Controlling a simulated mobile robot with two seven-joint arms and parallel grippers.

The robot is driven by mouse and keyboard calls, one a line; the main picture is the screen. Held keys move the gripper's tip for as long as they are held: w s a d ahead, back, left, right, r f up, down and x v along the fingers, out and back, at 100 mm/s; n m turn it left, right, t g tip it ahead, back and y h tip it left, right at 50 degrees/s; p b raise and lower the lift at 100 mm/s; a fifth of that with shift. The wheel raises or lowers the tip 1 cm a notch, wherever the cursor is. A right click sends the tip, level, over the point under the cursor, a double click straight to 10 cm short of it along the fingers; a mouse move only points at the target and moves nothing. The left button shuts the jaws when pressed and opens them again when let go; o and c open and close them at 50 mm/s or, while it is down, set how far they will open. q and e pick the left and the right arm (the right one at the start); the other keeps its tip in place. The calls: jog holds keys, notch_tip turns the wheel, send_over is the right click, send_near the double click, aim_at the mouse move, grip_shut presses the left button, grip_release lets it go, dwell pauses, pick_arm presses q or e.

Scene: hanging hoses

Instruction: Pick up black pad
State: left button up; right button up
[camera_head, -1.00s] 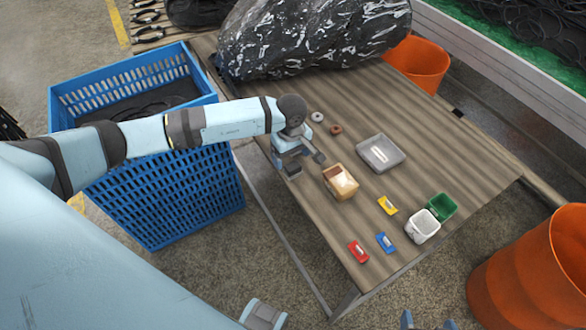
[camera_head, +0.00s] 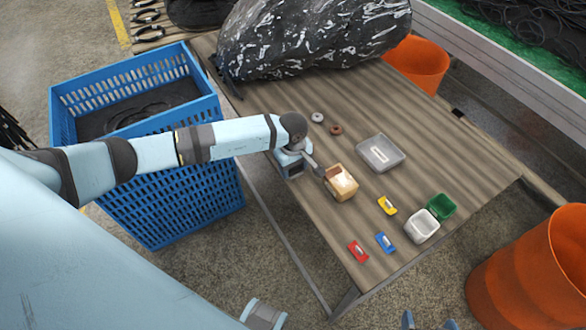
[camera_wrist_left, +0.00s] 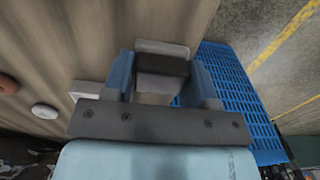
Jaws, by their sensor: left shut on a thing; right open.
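The black pad (camera_wrist_left: 162,65) shows in the left wrist view as a dark block between the two blue fingers of my left gripper (camera_wrist_left: 162,80). Lighter grey pieces show above and below the pad. The fingers are shut on it. In the head view my left gripper (camera_head: 292,163) is at the left edge of the table, beside the cardboard box, and its own parts hide the pad. I cannot tell whether the pad touches the table. My right gripper (camera_head: 428,323) shows only its fingertips at the bottom edge, apart and empty.
The open cardboard box (camera_head: 342,183) is close right of my left gripper. A grey tray (camera_head: 399,160), white bin (camera_head: 421,228), green bin (camera_head: 443,205) and small coloured pieces lie farther right. A blue crate (camera_head: 230,183) stands left of the table (camera_head: 450,140). A black bag (camera_head: 310,40) covers its back.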

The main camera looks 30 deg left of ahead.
pick_arm(q)
jog(key=shift+r, duration=0.6)
notch_tip(320, 180, up, 19)
jog(key=shift+f, duration=0.1)
